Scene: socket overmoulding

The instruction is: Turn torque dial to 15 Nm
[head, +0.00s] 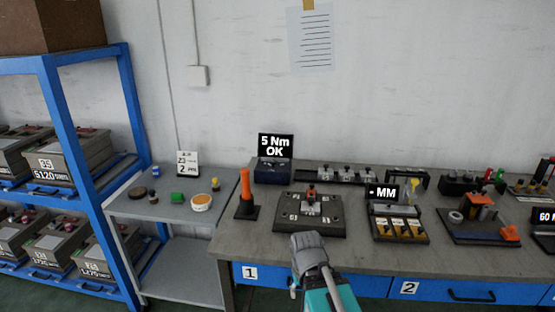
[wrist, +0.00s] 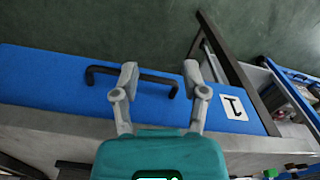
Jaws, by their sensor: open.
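A black display reading "5 Nm OK" (head: 276,146) stands at the back left of the bench, on a dark blue box (head: 272,171). The torque dial itself is too small to make out. My gripper (head: 308,240) is in front of the bench's dark fixture plate (head: 291,212) in the head view, well short of the display. In the wrist view my gripper (wrist: 161,75) has its two fingers apart with nothing held. Behind them are the blue drawer front (wrist: 45,80) and its black handle (wrist: 155,81); the distance to them cannot be told.
An orange-handled tool (head: 245,190) stands upright left of the plate. A display reading "MM" (head: 384,192) stands to its right. A grey side table (head: 160,208) holds small parts. A blue rack (head: 60,120) is at the left.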

